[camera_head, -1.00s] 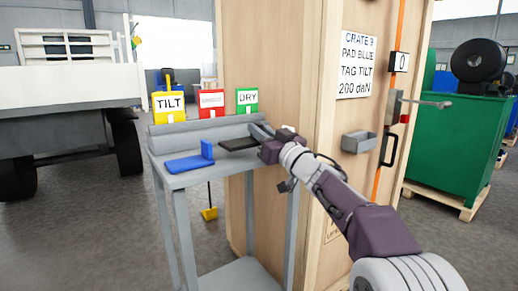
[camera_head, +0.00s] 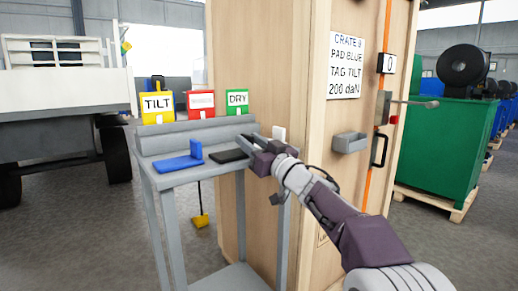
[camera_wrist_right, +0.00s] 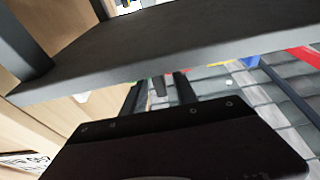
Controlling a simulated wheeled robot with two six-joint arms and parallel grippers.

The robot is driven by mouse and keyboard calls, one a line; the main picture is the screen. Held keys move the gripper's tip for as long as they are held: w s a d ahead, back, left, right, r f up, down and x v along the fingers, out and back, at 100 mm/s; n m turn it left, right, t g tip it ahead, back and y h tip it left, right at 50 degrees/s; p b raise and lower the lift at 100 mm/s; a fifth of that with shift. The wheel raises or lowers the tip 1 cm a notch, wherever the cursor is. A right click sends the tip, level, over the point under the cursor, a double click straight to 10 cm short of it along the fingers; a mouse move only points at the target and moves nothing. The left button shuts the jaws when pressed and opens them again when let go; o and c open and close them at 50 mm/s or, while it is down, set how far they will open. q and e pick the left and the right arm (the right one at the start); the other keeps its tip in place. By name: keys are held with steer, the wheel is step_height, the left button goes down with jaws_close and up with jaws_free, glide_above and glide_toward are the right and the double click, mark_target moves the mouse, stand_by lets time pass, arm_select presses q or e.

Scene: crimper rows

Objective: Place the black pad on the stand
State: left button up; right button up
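The black pad (camera_head: 229,157) is at the right part of the grey stand's top (camera_head: 172,181), low over it or resting on it. I cannot tell whether it touches. My right gripper (camera_head: 252,143) is at the pad's right end and appears shut on it, hiding that end. In the right wrist view two dark fingers (camera_wrist_right: 158,92) show with a gap between them; the grip itself is not clear there. A blue pad (camera_head: 181,163) with an upright end sits on the stand to the left of the black pad. My left gripper is not in view.
Yellow TILT (camera_head: 157,104), red (camera_head: 201,104) and green DRY (camera_head: 237,101) tags stand along the stand's raised back. A tall wooden crate (camera_head: 262,60) with a sign (camera_head: 346,66) rises close behind and right. A small grey tray (camera_head: 349,142) is fixed to the crate.

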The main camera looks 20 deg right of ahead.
steer(key=v, duration=1.1)
steer(key=shift+s, duration=0.3)
steer(key=shift+f, duration=0.1)
